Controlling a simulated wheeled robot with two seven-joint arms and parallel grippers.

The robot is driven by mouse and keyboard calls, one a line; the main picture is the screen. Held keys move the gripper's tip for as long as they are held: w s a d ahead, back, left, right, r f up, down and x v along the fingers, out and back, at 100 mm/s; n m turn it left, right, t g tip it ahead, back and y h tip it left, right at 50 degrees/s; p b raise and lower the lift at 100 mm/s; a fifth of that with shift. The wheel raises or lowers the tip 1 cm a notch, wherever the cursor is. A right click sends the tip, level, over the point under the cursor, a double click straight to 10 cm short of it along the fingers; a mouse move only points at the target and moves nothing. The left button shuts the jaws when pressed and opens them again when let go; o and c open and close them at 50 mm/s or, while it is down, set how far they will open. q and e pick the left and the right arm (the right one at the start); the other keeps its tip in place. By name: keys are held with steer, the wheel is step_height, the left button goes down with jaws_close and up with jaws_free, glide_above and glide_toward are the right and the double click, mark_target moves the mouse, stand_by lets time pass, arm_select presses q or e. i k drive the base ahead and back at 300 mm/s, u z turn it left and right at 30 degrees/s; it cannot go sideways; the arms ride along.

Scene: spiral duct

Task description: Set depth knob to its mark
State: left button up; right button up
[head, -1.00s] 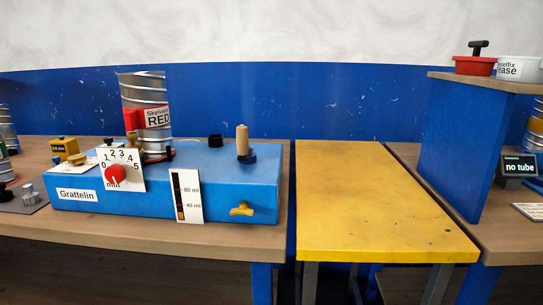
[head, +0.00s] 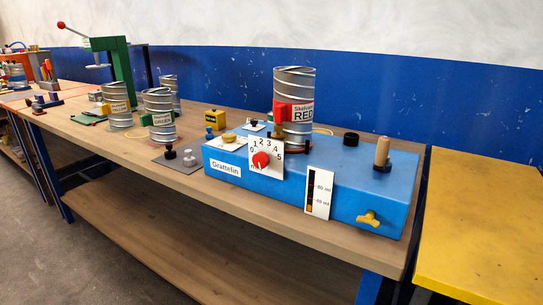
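The depth knob is most likely the red round knob (head: 261,160) on the white dial plate (head: 280,172) at the front of the blue Grattelin machine (head: 340,190). The plate carries numbers from 0 to 5 around the knob. The knob's pointer is too small to read for sure, and I cannot tell which number is its mark. A spiral metal duct tube (head: 294,85) with a red label block stands upright on the machine behind the dial. Neither of my grippers is in view.
A white ml gauge (head: 319,192) and a yellow handle (head: 369,218) are on the machine's front. A wooden peg (head: 382,152) stands on its top. Several other tubes and a green press (head: 115,65) stand to the left. A yellow table (head: 480,235) is at the right.

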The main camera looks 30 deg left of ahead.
mark_target(260, 161)
steer(key=u, duration=0.4)
steer(key=k, duration=0.45)
steer(key=u, duration=1.5)
steer(key=i, duration=1.4)
steer(key=z, duration=0.95)
steer(key=i, duration=0.6)
steer(key=z, duration=0.6)
